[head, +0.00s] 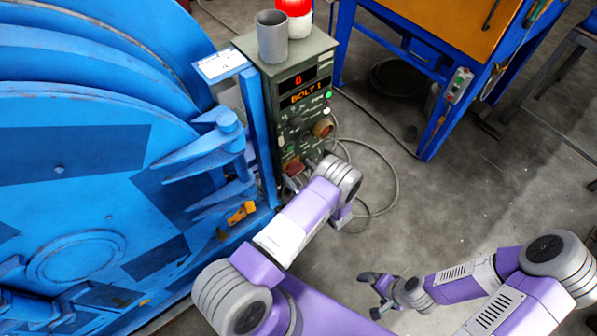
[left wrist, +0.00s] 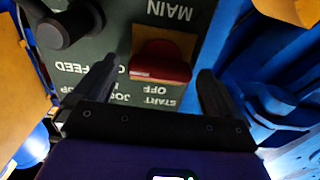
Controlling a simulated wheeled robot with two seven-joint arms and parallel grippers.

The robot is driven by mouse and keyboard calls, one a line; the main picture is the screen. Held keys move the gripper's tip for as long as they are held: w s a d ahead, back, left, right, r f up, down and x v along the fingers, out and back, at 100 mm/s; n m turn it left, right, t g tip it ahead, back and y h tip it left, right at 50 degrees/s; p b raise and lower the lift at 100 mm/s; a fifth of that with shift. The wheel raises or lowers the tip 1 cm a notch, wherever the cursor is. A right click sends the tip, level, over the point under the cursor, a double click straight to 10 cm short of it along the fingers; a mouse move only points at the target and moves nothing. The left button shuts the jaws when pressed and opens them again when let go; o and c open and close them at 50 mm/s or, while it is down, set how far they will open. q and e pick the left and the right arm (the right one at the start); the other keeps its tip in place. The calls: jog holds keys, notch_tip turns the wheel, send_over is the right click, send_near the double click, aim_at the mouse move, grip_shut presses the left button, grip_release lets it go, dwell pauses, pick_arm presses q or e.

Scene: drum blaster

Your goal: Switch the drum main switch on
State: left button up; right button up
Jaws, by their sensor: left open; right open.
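The main switch has a red handle on a yellow-orange plate. It shows in the left wrist view (left wrist: 160,64), with "MAIN" and "OFF" upside down on the panel beside it, and low on the control box in the head view (head: 293,168). The handle's broad red end lies next to "OFF"; I see no "ON" label. My left gripper (left wrist: 158,78) is open, with one finger on each side of the handle and visible space on both sides. Its fingers are mostly hidden in the head view. My right gripper (head: 376,287) is open and empty, over the floor.
The green-grey control box (head: 324,60) carries a display, knobs and buttons, with a grey cup (head: 271,38) and a red-and-white beacon (head: 294,15) on top. The blue drum machine (head: 75,160) stands close at left. A cable (head: 396,180) lies on the floor.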

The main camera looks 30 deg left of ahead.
pick_arm(q)
jog(key=p+v, duration=0.1)
jog(key=v, duration=0.6)
dwell(0.4)
jog(key=s+d+f+m+h+p, duration=0.25)
jog(key=f+m+h, duration=0.25)
jog(key=h, duration=0.7)
jog(key=s+d+r+m+g+h+p, duration=0.1)
jog(key=s+d+r+m+g+h, duration=0.1)
jog(key=s, duration=0.6)
jog(key=s+d+r+m+g+h+p, duration=0.1)
jog(key=s+d+r+m+g+h, duration=0.2)
jog(key=s+d, duration=0.5)
notch_tip(320, 180, up, 2)
jog(key=s+g+h, duration=0.1)
jog(key=h, duration=0.2)
jog(key=shift+d+r+m+h, duration=0.2)
jog(key=shift+r+m+h, duration=0.1)
jog(key=shift+h, duration=0.1)
